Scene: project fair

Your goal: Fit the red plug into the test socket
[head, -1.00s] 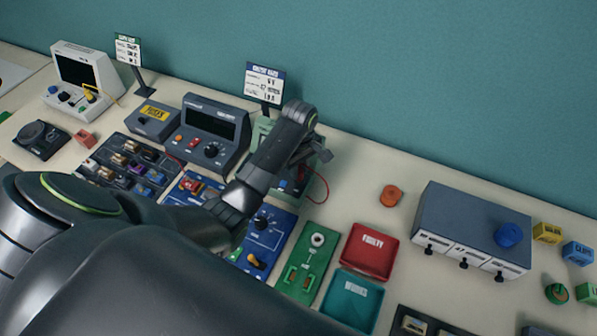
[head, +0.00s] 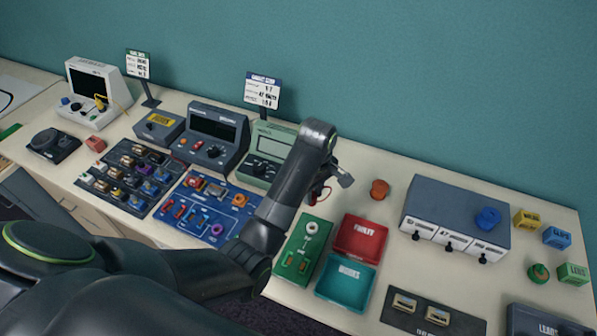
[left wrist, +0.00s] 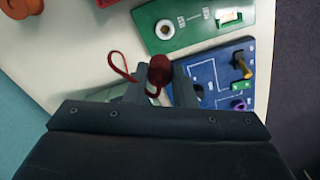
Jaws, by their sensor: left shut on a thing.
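The red plug (left wrist: 160,70) is between the fingertips of my left gripper (left wrist: 158,84), which is shut on it; a red cable loops from it. In the head view my left gripper (head: 314,194) is mostly hidden behind my own arm, with a bit of red cable showing. The test socket, a white ring with a dark hole (head: 312,228), is on the green board (head: 290,275). It also shows in the left wrist view (left wrist: 164,29), apart from the plug. My right gripper is not in view.
A red tray (head: 360,238) and a teal tray (head: 345,283) stand right of the green board. The blue circuit board (head: 205,228) is to its left. A green meter (head: 270,150) stands behind my arm. An orange knob-like piece (head: 379,189) lies on clear table.

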